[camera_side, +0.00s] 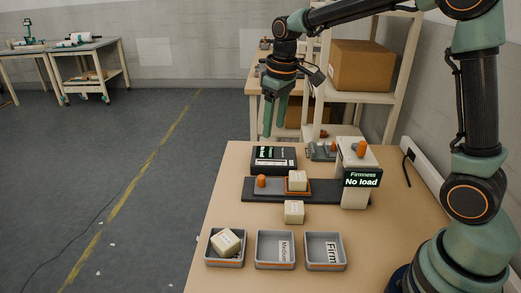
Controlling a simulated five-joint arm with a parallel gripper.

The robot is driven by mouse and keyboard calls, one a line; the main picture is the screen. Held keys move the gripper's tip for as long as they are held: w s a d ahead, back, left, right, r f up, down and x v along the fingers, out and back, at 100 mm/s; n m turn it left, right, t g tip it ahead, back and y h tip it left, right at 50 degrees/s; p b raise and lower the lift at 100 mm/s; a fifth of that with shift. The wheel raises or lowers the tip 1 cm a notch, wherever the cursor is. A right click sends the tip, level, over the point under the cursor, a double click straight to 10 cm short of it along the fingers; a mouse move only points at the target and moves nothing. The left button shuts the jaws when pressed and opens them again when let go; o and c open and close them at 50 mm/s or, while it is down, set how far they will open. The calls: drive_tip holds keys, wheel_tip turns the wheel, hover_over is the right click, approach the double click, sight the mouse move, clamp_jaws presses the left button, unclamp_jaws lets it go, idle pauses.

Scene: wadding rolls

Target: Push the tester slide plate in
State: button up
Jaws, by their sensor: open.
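The firmness tester (356,196) is a pale upright with an orange knob on top and a display reading "Firmness No load". Its grey slide plate (275,189) lies on a dark base rail, left of the upright. The plate has an orange knob (261,181) at its left end and an orange-edged seat at its right. A cream block (297,179) sits on the seat, outside and left of the upright. My gripper (273,131) is open and empty, fingers down, above the back of the table. It appears clear of the plate and knob.
A second cream block (294,212) stands on the table before the rail. Three grey bins line the front: left (211,262) with a tilted block, "Medium" (275,265) and "Firm" (325,266), both without blocks. A black box (273,159) stands behind the rail.

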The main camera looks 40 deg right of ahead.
drive_tip(key=n+g, duration=0.1)
hover_over(262, 176)
wheel_tip(262, 176, down, 6)
drive_tip(key=shift+g, duration=0.3)
wheel_tip(262, 176, down, 13)
drive_tip(key=shift+a+f, duration=0.1)
drive_tip(key=shift+a, duration=0.05)
clamp_jaws()
idle(1.3)
